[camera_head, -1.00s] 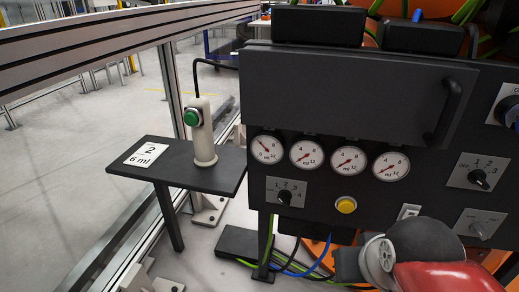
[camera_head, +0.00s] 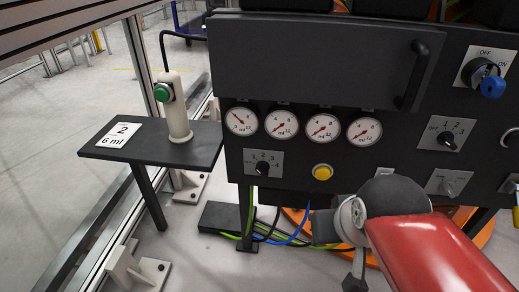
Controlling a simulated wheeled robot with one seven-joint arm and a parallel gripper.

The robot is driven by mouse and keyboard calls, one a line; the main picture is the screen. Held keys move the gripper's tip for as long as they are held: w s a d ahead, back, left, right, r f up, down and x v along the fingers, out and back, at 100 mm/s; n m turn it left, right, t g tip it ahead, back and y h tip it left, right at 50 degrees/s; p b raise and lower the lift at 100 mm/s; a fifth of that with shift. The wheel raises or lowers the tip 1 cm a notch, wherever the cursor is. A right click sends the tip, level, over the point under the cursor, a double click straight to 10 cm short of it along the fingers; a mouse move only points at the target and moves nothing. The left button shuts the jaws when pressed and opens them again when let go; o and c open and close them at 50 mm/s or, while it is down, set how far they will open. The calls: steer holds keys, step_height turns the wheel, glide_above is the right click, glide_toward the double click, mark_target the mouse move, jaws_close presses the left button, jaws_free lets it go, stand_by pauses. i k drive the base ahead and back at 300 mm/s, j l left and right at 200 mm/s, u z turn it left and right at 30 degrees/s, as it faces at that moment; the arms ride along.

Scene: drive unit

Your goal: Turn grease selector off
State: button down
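A black rotary selector (camera_head: 449,139) sits on a light plate marked OFF, 1, 2 and 3, at the right of the dark panel. Another black rotary selector (camera_head: 262,168) sits lower left, on a plate numbered 1 to 4. No label naming grease is legible, and I cannot tell the exact pointer settings. My red arm reaches in from the lower right. The dark end of my arm, with my gripper (camera_head: 325,228), is in front of and below the panel, apart from both selectors. Its fingers cannot be made out.
A blue-handled OFF/ON switch (camera_head: 490,85) is at upper right. Several gauges (camera_head: 322,127) and a yellow button (camera_head: 322,172) are mid-panel. A bar handle (camera_head: 413,75) juts out. A side shelf (camera_head: 165,150) holds a green-button post (camera_head: 173,107). Cables (camera_head: 275,235) lie below.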

mark_target(262, 168)
steer(key=u, duration=0.6)
steer(key=k+l+u, duration=0.1)
steer(key=u, duration=0.3)
steer(key=k+l+u, duration=0.15)
steer(key=l+u, duration=0.15)
steer(key=u, duration=0.15)
steer(key=k+l+u, duration=0.15)
steer(key=u, duration=0.25)
